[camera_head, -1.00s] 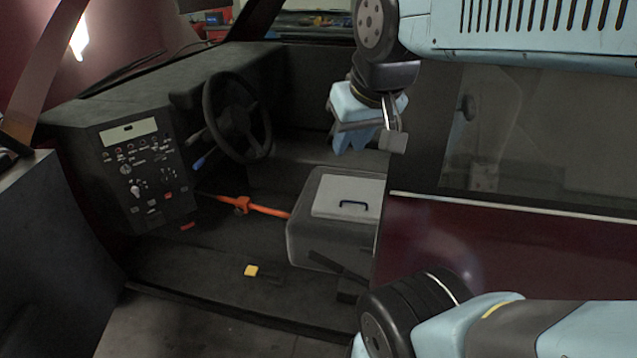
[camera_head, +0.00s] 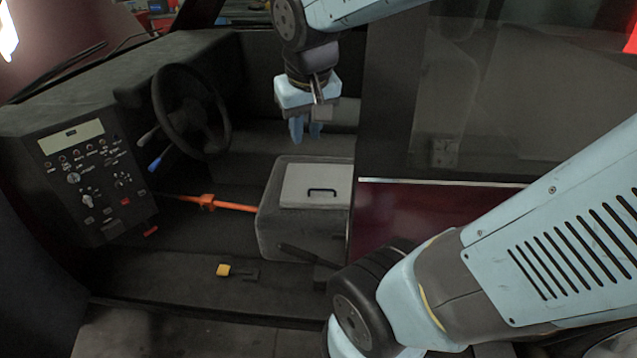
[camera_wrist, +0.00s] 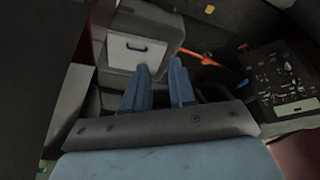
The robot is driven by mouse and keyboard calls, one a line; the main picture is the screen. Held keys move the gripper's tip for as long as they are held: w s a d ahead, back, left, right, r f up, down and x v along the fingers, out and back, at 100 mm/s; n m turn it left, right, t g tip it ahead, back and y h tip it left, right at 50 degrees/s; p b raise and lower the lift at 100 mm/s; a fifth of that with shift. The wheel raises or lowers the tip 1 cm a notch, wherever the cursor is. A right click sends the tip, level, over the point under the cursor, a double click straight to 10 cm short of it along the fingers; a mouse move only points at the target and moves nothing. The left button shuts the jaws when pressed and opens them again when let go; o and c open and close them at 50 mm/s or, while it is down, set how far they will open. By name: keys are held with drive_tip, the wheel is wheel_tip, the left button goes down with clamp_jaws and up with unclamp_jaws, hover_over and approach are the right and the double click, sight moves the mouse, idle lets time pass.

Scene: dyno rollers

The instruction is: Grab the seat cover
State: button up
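The seat cover (camera_head: 308,184) is a light grey panel with a dark handle (camera_head: 322,191), lying on top of the dark grey seat box (camera_head: 290,228). Its right side meets the door edge in the head view. My gripper (camera_head: 306,130) hangs above the cover with its blue fingers pointing down, apart from it. In the wrist view the cover (camera_wrist: 138,50) and handle show at the upper left, beyond the fingers. My gripper (camera_wrist: 162,75) shows a gap between its two fingers there, with nothing held.
A steering wheel (camera_head: 191,111) and control panel (camera_head: 97,180) stand to the left. An orange bar (camera_head: 222,204) runs towards the seat box. A maroon door (camera_head: 420,215) with a window stands on the right. A yellow pedal-like piece (camera_head: 224,270) is on the floor.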

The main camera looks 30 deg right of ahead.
drive_tip(key=w+d+f+m+g+h, duration=0.1)
drive_tip(key=w+d+f+g+h, duration=0.15)
drive_tip(key=w+f, duration=0.55)
drive_tip(key=n+t+h, duration=0.8)
drive_tip(key=h, duration=0.4)
approach(318, 199)
drive_tip(key=s+a+r, duration=0.2)
drive_tip(key=a+r, duration=0.1)
drive_tip(key=x, duration=1.3)
drive_tip(key=shift+w+d+f, duration=0.1)
drive_tip(key=shift+w+d, duration=0.1)
drive_tip(key=shift+w, duration=0.2)
clamp_jaws()
